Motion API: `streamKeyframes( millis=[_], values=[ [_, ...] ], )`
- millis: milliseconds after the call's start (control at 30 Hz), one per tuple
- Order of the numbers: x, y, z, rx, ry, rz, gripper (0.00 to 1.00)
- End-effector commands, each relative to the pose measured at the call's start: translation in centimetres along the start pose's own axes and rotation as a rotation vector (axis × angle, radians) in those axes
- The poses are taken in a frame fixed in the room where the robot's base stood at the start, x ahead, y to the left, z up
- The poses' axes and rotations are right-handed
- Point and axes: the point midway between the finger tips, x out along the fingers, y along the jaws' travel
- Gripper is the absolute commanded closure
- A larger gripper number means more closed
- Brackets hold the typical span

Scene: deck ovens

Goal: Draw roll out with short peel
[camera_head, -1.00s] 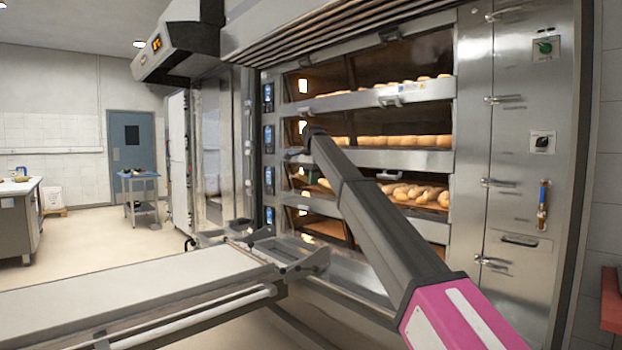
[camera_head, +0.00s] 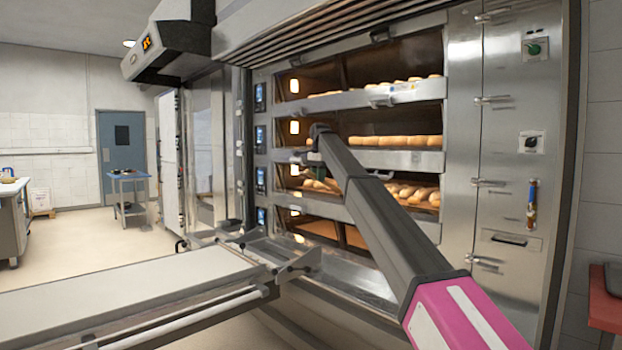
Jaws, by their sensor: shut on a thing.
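Long golden rolls lie on several decks of the oven. The third deck from the top holds a row of rolls (camera_head: 412,194) right of my arm, and part of another roll (camera_head: 321,184) shows just left of it. My arm reaches from the lower right to the front of the oven, and its far end bends down before the third deck. The arm hides my gripper, and I cannot make out the short peel.
The second-deck loaves (camera_head: 395,141) and top-deck rolls (camera_head: 375,86) sit behind metal crossbars. The lowest deck (camera_head: 325,230) looks empty. A long loader table (camera_head: 130,290) stands at the lower left, close to the oven. A red-topped surface (camera_head: 607,310) is at right.

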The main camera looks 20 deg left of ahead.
Motion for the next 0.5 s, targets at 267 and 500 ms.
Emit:
streamKeyframes(
  millis=[267,500],
  values=[
    [-0.3,-0.1,-3.5,0.002,-0.007,0.000,1.00],
    [-0.6,-0.1,-6.3,0.002,-0.013,0.000,1.00]
  ],
)
